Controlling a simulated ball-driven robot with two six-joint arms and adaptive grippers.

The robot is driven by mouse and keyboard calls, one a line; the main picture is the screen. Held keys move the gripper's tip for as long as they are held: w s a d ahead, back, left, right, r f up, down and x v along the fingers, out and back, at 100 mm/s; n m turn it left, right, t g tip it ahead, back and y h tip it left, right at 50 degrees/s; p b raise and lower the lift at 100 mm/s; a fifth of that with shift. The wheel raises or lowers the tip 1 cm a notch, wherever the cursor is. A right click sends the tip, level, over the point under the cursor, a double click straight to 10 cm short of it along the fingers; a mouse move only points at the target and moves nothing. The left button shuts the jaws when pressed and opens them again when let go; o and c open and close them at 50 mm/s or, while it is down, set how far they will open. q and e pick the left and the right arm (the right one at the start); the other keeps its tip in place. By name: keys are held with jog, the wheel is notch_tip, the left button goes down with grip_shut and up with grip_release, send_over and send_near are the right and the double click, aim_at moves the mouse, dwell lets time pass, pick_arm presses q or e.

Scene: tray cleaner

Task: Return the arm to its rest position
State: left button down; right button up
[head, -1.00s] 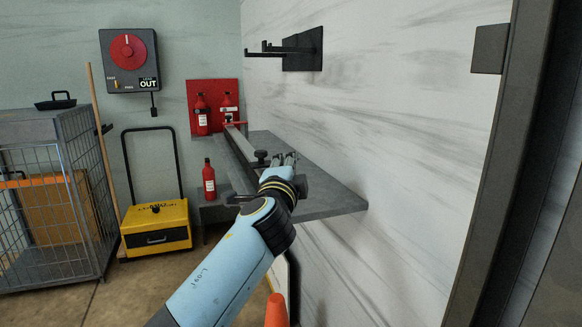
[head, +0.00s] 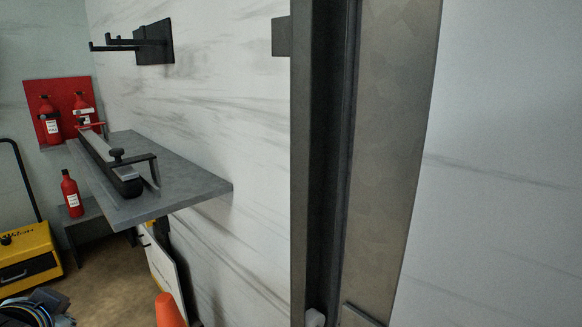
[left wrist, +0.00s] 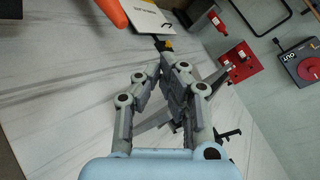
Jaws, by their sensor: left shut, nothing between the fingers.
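My left gripper (left wrist: 162,62) reaches up through the middle of the left wrist view. Its fingers are shut with nothing between them, clear of the objects around. In the head view, only a dark part of my left arm's end (head: 38,308) shows at the bottom left corner, below and left of the grey shelf (head: 195,184); the fingertips cannot be made out there. My right gripper is in neither view.
A long bar clamp (head: 105,155) lies on the shelf. Red extinguishers (head: 70,196) stand near a red board (head: 72,92). A yellow cart (head: 28,262) is at the left. An orange cone (head: 168,310) stands below the shelf. A dark door frame (head: 318,160) rises at the right.

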pick_arm(q)
jog(key=s+d+f+n+g+h, duration=0.1)
jog(key=s+d+g+h, duration=0.2)
jog(key=s, duration=0.7)
jog(key=s+d+f+g+h, duration=0.25)
jog(key=s+d, duration=0.25)
jog(key=s, duration=0.4)
notch_tip(320, 180, down, 24)
jog(key=s+a+g, duration=0.2)
jog(key=a, duration=0.1)
jog(key=s+a+f+n, duration=0.1)
jog(key=s+f, duration=1.5)
jog(key=s, duration=0.3)
jog(key=shift+s+f+g+y, duration=0.2)
jog(key=shift+f+g+y, duration=0.15)
